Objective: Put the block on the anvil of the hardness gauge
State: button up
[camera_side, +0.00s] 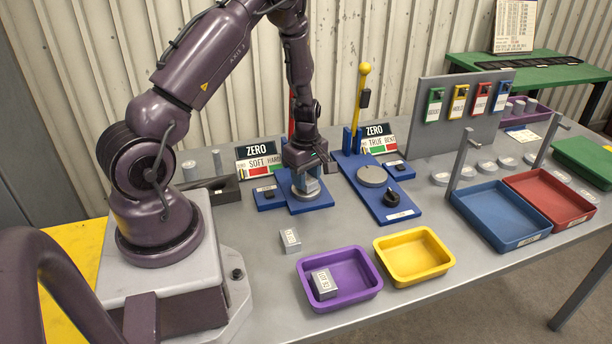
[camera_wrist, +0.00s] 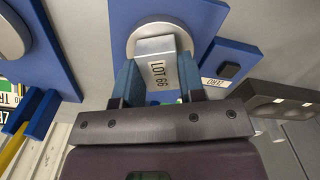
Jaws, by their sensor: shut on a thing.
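The hardness gauge (camera_side: 272,197) has a blue base and a sign reading ZERO, SOFT, HARD. Its anvil (camera_side: 296,193) is a round grey disc, and it also shows in the wrist view (camera_wrist: 133,43). My gripper (camera_side: 308,177) points down over the anvil. It is shut on a grey block (camera_wrist: 157,52) labelled LOT 66, with blue fingers on both sides. In the wrist view the block overlaps the anvil disc. In the side view the fingers mostly hide it, and I cannot tell whether it touches the anvil.
Another grey block (camera_side: 290,240) lies on the table. A purple tray (camera_side: 366,289) holds a labelled block (camera_side: 324,284); a yellow tray (camera_side: 438,262) is empty. Right of the hardness gauge stands a second gauge (camera_side: 405,212) with a TRUE/BENT sign and a yellow-topped post.

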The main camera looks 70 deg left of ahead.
jog(key=shift+f, duration=0.15)
jog(key=o, duration=1.1)
notch_tip(320, 180, up, 12)
jog(key=d+r+m+t, duration=0.2)
jog(key=d+r+m, duration=0.4)
jog(key=d+r, duration=0.2)
jog(key=shift+s+d+r+m+t, duration=0.6)
jog(key=shift+s+d+r+m, duration=1.25)
jog(key=shift+d+m, duration=0.7)
jog(key=shift+s+d+r+m+t, duration=0.6)
jog(key=shift+s+d+r+m, duration=1.2)
jog(key=shift+m, duration=1.2)
jog(key=shift+s+d+r+m+t, duration=0.6)
jog(key=shift+s+d+r+m, duration=1.2)
jog(key=shift+d+m, duration=0.9)
